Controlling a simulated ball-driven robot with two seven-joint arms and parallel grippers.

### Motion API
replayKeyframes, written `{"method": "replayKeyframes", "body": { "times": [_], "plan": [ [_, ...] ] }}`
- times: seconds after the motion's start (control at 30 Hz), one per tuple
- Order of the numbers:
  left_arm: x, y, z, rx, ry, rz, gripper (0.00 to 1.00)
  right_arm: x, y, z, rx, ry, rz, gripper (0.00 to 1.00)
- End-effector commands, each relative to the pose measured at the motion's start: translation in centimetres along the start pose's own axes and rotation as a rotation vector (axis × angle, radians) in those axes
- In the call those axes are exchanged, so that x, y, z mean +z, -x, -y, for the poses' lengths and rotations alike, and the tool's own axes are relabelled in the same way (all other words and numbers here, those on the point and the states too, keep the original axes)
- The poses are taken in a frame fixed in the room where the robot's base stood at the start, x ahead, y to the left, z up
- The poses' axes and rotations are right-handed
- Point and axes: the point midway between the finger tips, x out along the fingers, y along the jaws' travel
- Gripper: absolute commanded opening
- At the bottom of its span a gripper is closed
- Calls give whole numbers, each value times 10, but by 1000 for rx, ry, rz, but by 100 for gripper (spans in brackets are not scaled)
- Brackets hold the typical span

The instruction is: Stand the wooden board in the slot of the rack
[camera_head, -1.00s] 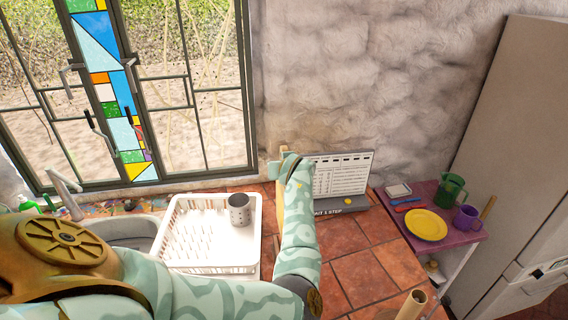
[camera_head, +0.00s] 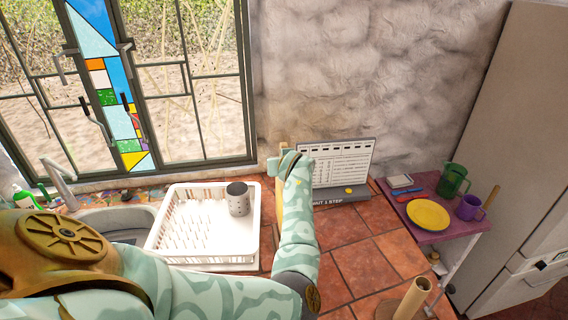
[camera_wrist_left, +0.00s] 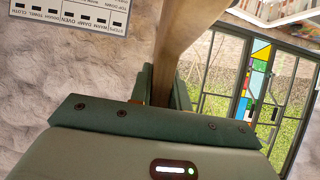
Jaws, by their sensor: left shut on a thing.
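My left gripper (camera_head: 284,165) is at the back of the counter, beyond the right side of the white dish rack (camera_head: 256,225). In the left wrist view the gripper (camera_wrist_left: 162,84) is shut on the wooden board (camera_wrist_left: 185,28), a light brown piece running up from between the fingers. In the head view only a tan strip of the board (camera_head: 283,148) shows; my forearm hides most of it. The rack has rows of upright tines and a grey perforated cup (camera_head: 238,198) at its back right. My right gripper is not in view.
A grey sign stand (camera_head: 341,170) with a yellow button stands right of my gripper. A paper-roll holder (camera_head: 413,298) is at front right. A purple side table (camera_head: 455,229) carries a yellow plate (camera_head: 428,214), cups and small items. The tiled counter (camera_head: 375,245) is clear between.

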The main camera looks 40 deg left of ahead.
Motion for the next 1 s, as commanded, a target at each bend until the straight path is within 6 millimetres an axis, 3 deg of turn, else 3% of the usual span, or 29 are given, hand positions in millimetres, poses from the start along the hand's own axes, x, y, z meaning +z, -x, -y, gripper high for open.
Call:
{"method": "replayKeyframes", "body": {
  "times": [0.57,1.0],
  "plan": [
    [-2,0,-4,1,2,-5,0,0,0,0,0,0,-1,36],
    [7,-5,-5,0,1,-4,0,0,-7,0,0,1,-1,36]
  ]
}}
